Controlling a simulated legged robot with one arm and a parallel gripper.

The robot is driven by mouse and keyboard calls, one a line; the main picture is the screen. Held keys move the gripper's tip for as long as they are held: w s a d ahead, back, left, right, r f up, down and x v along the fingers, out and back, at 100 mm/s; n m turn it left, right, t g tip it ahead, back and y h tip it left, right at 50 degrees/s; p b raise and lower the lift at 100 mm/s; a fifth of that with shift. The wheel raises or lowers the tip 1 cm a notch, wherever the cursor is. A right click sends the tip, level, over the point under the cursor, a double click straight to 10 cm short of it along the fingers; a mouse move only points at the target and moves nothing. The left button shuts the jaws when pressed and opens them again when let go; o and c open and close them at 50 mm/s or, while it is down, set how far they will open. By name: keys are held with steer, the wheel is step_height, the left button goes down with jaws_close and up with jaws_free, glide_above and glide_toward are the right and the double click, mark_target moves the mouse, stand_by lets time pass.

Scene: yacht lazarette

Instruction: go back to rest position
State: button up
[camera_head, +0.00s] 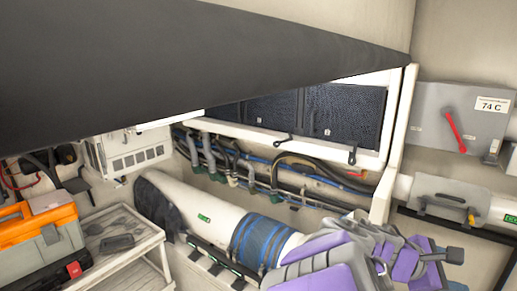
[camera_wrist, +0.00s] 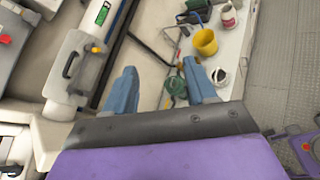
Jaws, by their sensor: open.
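My gripper (camera_wrist: 160,90) shows in the wrist view as two blue-grey fingers spread apart, with nothing between them. Beyond the fingers are a pale surface and a white bench (camera_wrist: 225,62). In the head view my purple and grey arm is folded low at the bottom right, in front of the white pipe (camera_head: 215,212) with blue bands.
A yellow cup (camera_wrist: 206,42) and a green coil (camera_wrist: 177,86) are on the bench side. A grey panel (camera_head: 435,105) has a red lever (camera_head: 455,132). A dark slab (camera_head: 150,75) covers the upper left.

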steer(key=s+a+f+m+g+y+b, duration=0.2)
steer(key=s+a+f+m+y+b, duration=0.7)
steer(key=s+a+f, duration=1.3)
steer(key=a+f+m+y, duration=0.1)
steer(key=a+m+y, duration=0.2)
steer(key=m+y, duration=0.1)
steer(key=shift+f+g, duration=0.3)
steer(key=shift+g, duration=0.1)
